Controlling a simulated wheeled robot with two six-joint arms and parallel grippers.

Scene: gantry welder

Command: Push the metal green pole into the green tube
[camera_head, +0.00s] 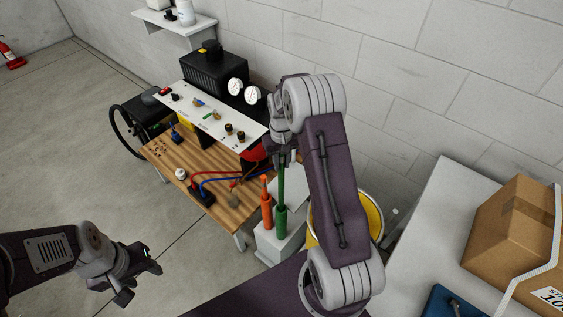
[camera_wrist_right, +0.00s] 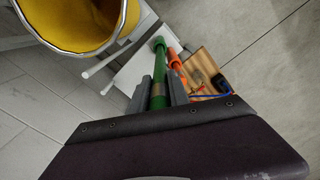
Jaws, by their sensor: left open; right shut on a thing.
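The green tube (camera_head: 281,222) stands upright on a white box, beside an orange tube (camera_head: 266,210). The thinner metal green pole (camera_head: 281,185) rises from the tube's mouth, in line with it; how deep it sits inside is hidden. My right gripper (camera_head: 283,157) is shut on the pole's upper part, above the tube. In the right wrist view the pole (camera_wrist_right: 158,102) runs between the two grey fingers of my right gripper (camera_wrist_right: 159,90), toward the green tube (camera_wrist_right: 159,46). My left gripper (camera_head: 141,277) is open and empty over the floor at the lower left.
A wooden bench (camera_head: 165,158) with a control panel (camera_head: 210,115), gauges and red and blue cables stands left of the tubes. A yellow bucket (camera_head: 374,218) is close on the right, partly behind my right arm. A cardboard box (camera_head: 510,235) sits on the white table (camera_head: 425,235).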

